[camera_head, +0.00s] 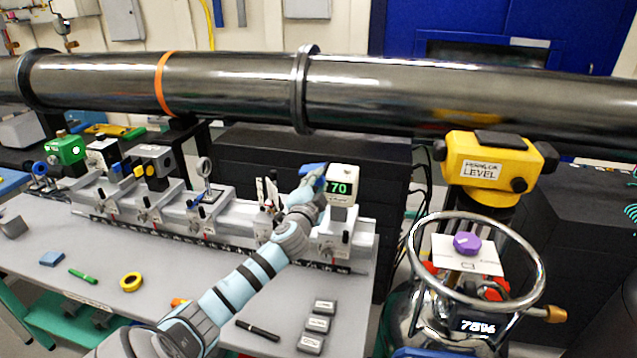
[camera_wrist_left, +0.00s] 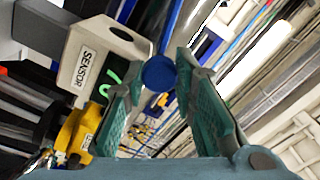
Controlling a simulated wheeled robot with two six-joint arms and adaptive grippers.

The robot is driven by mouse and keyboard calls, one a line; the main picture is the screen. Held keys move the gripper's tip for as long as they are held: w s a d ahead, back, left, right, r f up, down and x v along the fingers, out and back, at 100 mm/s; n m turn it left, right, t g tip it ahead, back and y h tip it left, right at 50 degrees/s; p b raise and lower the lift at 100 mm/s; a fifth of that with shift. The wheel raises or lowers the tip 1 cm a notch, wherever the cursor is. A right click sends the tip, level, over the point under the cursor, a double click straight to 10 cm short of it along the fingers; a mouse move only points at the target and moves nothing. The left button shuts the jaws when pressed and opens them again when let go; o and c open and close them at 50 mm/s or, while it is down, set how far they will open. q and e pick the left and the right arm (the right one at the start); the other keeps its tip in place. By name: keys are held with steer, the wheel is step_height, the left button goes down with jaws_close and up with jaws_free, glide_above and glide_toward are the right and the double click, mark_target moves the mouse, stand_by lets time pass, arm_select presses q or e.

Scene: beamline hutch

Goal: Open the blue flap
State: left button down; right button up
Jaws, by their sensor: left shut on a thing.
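The white sensor box (camera_head: 343,173) stands on a rail-mounted carriage at the right end of the bench and shows a green 70. The blue flap (camera_head: 313,168) is at its left side, partly hidden by my gripper. My left gripper (camera_head: 308,180) reaches up to it from the front. In the left wrist view, the blue flap (camera_wrist_left: 159,73) shows as a round blue disc between the fingertips of my left gripper (camera_wrist_left: 160,85), beside the box labelled SENSOR (camera_wrist_left: 92,62). The fingers are shut on the flap. My right gripper is not in view.
A large dark pipe (camera_head: 230,85) crosses behind the bench. Several optics carriages stand along the rail to the left. A yellow level (camera_head: 490,168) and a steel vessel with a ring handle (camera_head: 412,262) stand at right. Small grey blocks (camera_head: 317,324) lie at the bench front.

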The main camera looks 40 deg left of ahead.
arm_select(q)
steer(key=c, duration=1.3)
jaws_free()
steer(key=shift+s+d, duration=0.25)
steer(key=shift+s, duration=0.1)
steer(key=v, duration=1.1)
steer(key=shift+s, duration=0.15)
steer(key=shift+f, duration=0.1)
